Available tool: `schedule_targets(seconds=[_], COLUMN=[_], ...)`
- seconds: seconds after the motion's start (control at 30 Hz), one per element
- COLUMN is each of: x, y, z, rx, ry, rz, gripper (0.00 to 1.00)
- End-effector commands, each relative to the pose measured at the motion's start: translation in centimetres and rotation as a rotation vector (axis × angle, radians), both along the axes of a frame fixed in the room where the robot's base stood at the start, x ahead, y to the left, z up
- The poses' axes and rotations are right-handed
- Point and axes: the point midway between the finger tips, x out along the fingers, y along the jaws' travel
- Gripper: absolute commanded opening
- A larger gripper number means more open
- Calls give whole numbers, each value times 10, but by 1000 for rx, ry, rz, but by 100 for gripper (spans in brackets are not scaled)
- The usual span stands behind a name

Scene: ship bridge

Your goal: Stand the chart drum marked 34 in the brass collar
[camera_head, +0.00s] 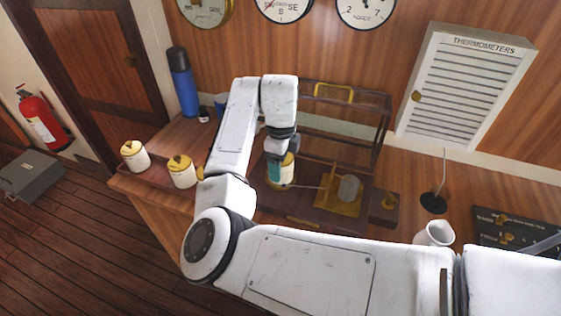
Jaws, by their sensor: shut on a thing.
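The held drum is upright over the left part of the dark wooden instrument base (302,217). No number is readable on it. The brass collar cannot be made out; the drum's foot and my gripper cover that spot, so I cannot tell whether the drum is seated or just above. Two similar cream drums with brass-coloured tops, a left one (135,156) and a nearer one (182,172), stand on the left of the bench.
A thin pen arm runs right from the drum to a brass plate (325,208) with a grey cylinder (348,188). A dark-framed case (380,104) stands behind. A blue flask (183,82) is at the back left, a white jug (434,234) at the right.

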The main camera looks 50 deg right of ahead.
Motion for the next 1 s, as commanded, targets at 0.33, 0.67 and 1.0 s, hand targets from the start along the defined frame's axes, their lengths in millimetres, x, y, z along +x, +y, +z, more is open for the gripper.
schedule_targets(seconds=[0.33, 0.67, 1.0], x=[0, 0, 0], y=[0, 0, 0], z=[-1, 17, 42], rx=[0, 0, 0], ry=[0, 0, -1], rz=[0, 0, 0], gripper=[82, 82, 82])
